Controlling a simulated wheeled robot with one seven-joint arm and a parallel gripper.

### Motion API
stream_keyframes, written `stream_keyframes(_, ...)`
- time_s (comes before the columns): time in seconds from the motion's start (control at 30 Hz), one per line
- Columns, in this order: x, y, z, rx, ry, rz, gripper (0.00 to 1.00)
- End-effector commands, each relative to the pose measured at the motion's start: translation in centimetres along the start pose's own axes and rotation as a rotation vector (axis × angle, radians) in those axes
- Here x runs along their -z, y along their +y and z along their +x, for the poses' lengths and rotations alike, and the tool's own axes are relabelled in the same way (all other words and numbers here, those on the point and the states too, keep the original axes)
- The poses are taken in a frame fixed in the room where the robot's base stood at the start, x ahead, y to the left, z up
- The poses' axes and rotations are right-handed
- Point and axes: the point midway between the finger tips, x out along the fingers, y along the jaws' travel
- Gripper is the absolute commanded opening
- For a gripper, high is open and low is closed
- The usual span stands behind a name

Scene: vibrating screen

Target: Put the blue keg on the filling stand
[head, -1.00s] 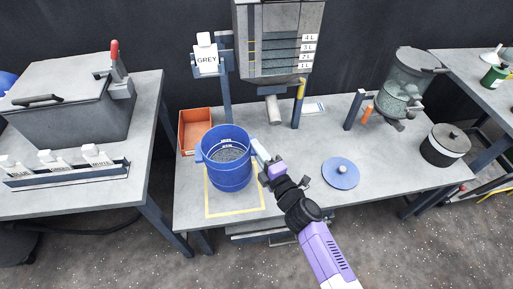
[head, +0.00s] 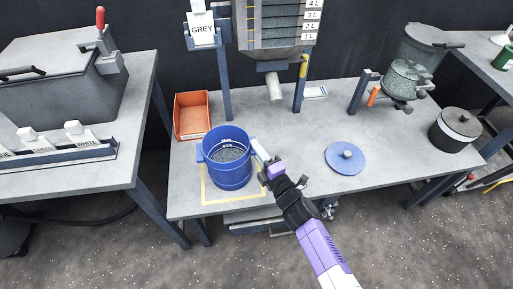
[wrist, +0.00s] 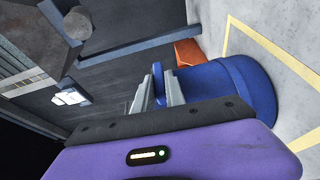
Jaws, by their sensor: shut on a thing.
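The blue keg (head: 228,172) is upright and open-topped, with grey grains inside, over the yellow-outlined square (head: 204,190) near the table's front left. I cannot tell whether its base touches the table. My gripper (head: 264,164) comes from the right and is shut on the keg's right side, apparently at a handle. In the wrist view the blue keg (wrist: 238,85) lies beyond the jaws (wrist: 160,92), which close on a blue part. A hopper (head: 275,25) with litre marks stands behind on blue legs, its spout (head: 274,86) above the table. Nothing is clearly identifiable as the filling stand.
An orange bin (head: 192,118) stands behind the keg, near the GREY sign (head: 203,29). A blue lid (head: 345,158) lies to the right. The table between spout and lid is clear.

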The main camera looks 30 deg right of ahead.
Motion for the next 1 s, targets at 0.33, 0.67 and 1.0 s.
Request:
stream_keyframes(0.33,0.0,0.0,0.0,0.001,0.000,-0.001,0.25)
stream_keyframes(0.67,0.1,0.0,0.0,0.001,0.001,-0.001,0.37)
stream_keyframes(1.0,0.0,0.1,-4.2,0.004,-0.001,0.000,0.37)
